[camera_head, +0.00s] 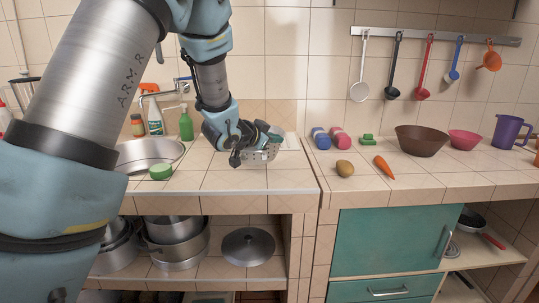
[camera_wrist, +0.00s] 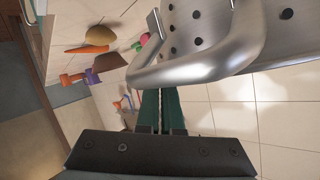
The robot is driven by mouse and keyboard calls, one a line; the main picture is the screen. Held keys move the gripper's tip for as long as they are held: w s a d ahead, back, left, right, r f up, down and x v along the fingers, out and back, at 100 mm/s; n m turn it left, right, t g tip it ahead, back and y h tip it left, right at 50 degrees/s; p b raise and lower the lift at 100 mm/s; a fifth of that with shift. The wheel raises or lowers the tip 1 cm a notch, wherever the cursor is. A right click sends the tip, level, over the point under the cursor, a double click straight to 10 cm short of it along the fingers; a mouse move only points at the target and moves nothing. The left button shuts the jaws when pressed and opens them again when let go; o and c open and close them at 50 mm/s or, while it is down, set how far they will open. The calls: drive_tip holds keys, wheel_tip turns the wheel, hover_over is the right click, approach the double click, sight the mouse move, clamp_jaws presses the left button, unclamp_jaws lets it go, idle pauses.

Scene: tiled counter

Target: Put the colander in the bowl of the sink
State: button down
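The colander (camera_head: 271,154) is silvery metal with small holes. It is on the right part of the left counter, close to the wall, partly hidden by my gripper (camera_head: 243,152). In the wrist view the colander's thick looped handle (camera_wrist: 200,70) and holed wall (camera_wrist: 200,28) fill the top. My gripper's dark green fingers (camera_wrist: 162,108) are close together at the handle, which hides their tips; they look shut on it. I cannot tell whether the colander touches the counter. The sink (camera_head: 133,153) is a round metal bowl at the left, partly hidden by my arm.
A green sponge (camera_head: 160,172) lies at the sink's front edge; bottles (camera_head: 186,124) and the tap (camera_head: 150,88) stand behind. Right of the colander are a potato (camera_head: 345,168), a carrot (camera_head: 383,166) and a brown bowl (camera_head: 421,141). The tiles between sink and colander are clear.

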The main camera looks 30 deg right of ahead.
sight(259, 152)
drive_tip(key=shift+f+p, duration=0.4)
drive_tip(key=shift+f, duration=1.95)
drive_tip(key=c, duration=1.1)
unclamp_jaws()
drive_tip(key=b+v, duration=0.2)
drive_tip(key=v, duration=1)
drive_tip(key=shift+b, duration=0.4)
